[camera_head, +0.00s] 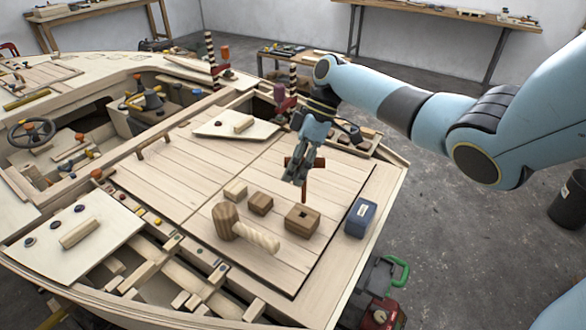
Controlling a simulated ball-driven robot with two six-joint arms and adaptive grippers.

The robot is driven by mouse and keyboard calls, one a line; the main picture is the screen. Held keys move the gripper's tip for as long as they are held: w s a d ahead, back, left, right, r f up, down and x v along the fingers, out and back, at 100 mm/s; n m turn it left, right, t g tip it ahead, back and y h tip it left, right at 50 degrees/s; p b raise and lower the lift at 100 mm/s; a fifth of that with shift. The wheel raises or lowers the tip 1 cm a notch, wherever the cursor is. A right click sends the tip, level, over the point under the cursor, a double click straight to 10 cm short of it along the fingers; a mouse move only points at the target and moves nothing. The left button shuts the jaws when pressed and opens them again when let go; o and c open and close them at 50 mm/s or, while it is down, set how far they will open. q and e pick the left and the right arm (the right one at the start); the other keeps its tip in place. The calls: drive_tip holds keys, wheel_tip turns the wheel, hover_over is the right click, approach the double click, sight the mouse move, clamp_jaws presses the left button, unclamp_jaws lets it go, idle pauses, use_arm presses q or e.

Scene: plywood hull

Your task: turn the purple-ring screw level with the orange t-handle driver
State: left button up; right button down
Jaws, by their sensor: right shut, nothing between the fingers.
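My right gripper (297,179) comes in from the right and points down over the plank deck; its fingers are shut and empty. A reddish-orange T-shaped tool (304,187), which looks like the T-handle driver, stands upright right behind the fingers. The gripper partly covers its crossbar, and I cannot tell whether they touch. I cannot make out the purple-ring screw; small round fittings on the hull are too small to read for ring colour. My left gripper is not in view.
Pale panels (75,235) lie at left and behind. Open frame bays line the front left. The deck's left part is clear.

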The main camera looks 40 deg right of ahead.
wheel_tip(320, 180, down, 6)
drive_tip(key=b, duration=0.4)
drive_tip(key=shift+w+b, duration=0.15)
drive_tip(key=shift+b, duration=0.15)
drive_tip(key=shift+f+b, duration=0.3)
drive_tip(key=shift+f, duration=0.2)
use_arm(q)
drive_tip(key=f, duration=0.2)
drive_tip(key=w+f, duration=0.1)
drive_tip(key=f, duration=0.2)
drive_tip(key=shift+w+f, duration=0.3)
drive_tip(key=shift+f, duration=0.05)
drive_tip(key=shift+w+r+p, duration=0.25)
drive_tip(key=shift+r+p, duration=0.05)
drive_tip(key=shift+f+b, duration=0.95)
use_arm(e)
drive_tip(key=c, duration=2.1)
unclamp_jaws()
drive_tip(key=shift+f, duration=1.15)
